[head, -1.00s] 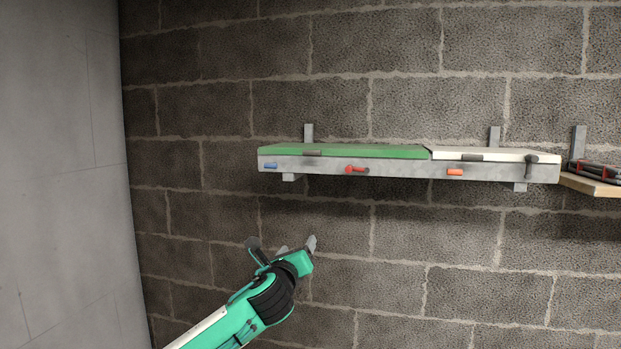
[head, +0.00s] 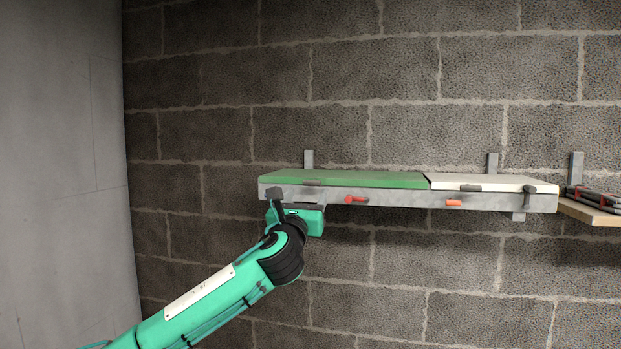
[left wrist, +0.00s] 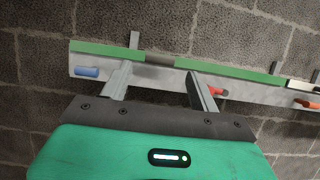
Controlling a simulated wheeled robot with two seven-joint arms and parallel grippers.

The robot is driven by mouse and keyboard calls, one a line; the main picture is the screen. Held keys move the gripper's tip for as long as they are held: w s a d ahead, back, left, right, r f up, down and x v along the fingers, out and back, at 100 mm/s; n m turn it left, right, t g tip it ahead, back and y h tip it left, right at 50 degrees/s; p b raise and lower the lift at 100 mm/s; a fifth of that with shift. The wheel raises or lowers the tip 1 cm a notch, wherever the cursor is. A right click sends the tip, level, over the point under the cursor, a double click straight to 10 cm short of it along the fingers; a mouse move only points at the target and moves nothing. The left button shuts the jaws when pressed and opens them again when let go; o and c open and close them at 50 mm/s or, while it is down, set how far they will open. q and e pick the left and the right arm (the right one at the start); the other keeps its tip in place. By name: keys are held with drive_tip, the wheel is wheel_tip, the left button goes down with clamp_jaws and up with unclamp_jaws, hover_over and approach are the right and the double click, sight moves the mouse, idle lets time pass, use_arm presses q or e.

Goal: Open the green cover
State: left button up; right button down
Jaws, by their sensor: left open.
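The green cover (head: 345,179) lies flat and closed on the left part of a grey wall-mounted trough. A dark tab (head: 312,184) sits at its front edge. In the left wrist view the green cover (left wrist: 225,68) shows as a thin strip, with the dark tab (left wrist: 159,59) near its middle. My left gripper (head: 297,200) is at the trough's front, near the tab. In the left wrist view the left gripper (left wrist: 157,80) is open and empty, its fingers apart on either side below the tab. I cannot tell whether they touch the trough. My right gripper is not in view.
A white cover (head: 490,183) lies on the trough's right part. A red handle (head: 355,199), an orange piece (head: 453,203) and a blue piece (left wrist: 87,71) stick out of the front. A wooden shelf (head: 590,213) with dark tools is at the right.

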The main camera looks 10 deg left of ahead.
sight(311, 185)
use_arm(q)
drive_tip(key=shift+p+x, duration=0.85)
drive_tip(key=shift+x, duration=1.7)
drive_tip(key=shift+c, duration=0.4)
